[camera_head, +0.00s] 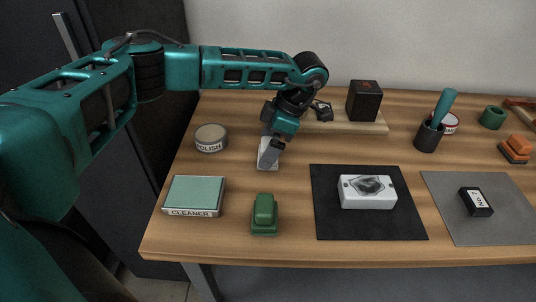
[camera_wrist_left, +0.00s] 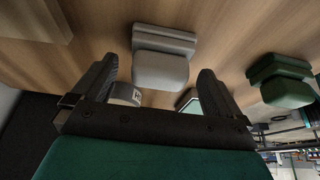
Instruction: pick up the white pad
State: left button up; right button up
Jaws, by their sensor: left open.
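The white pad (camera_head: 268,160) lies on the wooden table, between the polish tin and the black mat in the head view. My left gripper (camera_head: 274,146) points down over it and hides part of it. In the left wrist view the white pad (camera_wrist_left: 162,66) shows just ahead of my left gripper (camera_wrist_left: 157,72), between its spread fingers. The jaws are open and nothing is held. Whether a finger touches the pad, I cannot tell. My right gripper is not in view.
A green pad (camera_head: 264,214) lies nearer the front edge, beside the cleaner box (camera_head: 194,195). The polish tin (camera_head: 211,138) is left of my gripper. A black mat (camera_head: 325,215) with a white block (camera_head: 367,193) lies to the right. A dark box (camera_head: 363,101) stands behind on a board.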

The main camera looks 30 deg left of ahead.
pick_arm(q)
jog(key=x, duration=0.2)
jog(key=shift+a+f, duration=0.1)
jog(key=shift+f, duration=0.2)
jog(key=shift+c, duration=0.3)
jog(key=c, duration=1)
